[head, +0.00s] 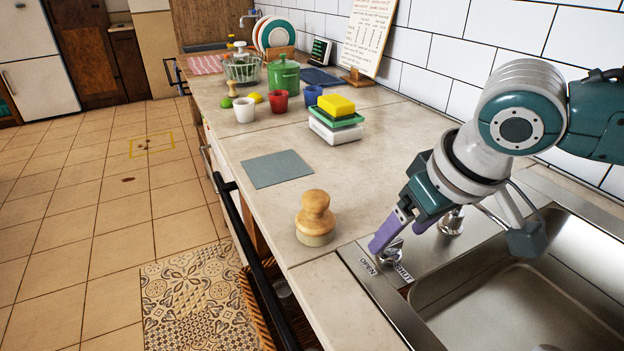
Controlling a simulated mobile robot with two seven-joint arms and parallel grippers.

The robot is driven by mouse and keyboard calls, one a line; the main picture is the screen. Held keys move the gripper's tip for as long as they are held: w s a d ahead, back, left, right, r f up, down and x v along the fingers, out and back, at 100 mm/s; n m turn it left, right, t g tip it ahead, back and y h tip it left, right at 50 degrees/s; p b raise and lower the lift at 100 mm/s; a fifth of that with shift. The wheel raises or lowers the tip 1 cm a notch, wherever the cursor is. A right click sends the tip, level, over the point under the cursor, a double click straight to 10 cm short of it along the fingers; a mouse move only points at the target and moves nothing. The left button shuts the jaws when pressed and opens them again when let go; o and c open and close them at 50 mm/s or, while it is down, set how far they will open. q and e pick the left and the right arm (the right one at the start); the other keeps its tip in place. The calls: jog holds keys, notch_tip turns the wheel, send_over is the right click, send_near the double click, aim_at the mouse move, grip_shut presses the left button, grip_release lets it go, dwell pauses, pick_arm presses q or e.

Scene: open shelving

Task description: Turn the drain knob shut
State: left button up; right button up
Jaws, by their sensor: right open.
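The drain knob (392,252) is a small chrome knob on the steel rim at the sink's near left corner. Labels reading OPEN and SHUT are printed on the rim in front of it, OPEN to the left and SHUT to the right. My right gripper (400,241) comes down from the upper right, with its purple-tipped fingers apart just above and around the knob. The nearer finger covers part of the knob. I cannot tell whether a finger touches it, nor which label it points to. My left gripper is not in view.
The steel sink basin (530,290) lies to the right, with a chrome fitting (452,221) behind the gripper. A wooden-handled brush (315,217) stands on the counter to the left.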

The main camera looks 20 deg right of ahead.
aim_at(390, 249)
jog(key=shift+x, duration=1.2)
grip_shut()
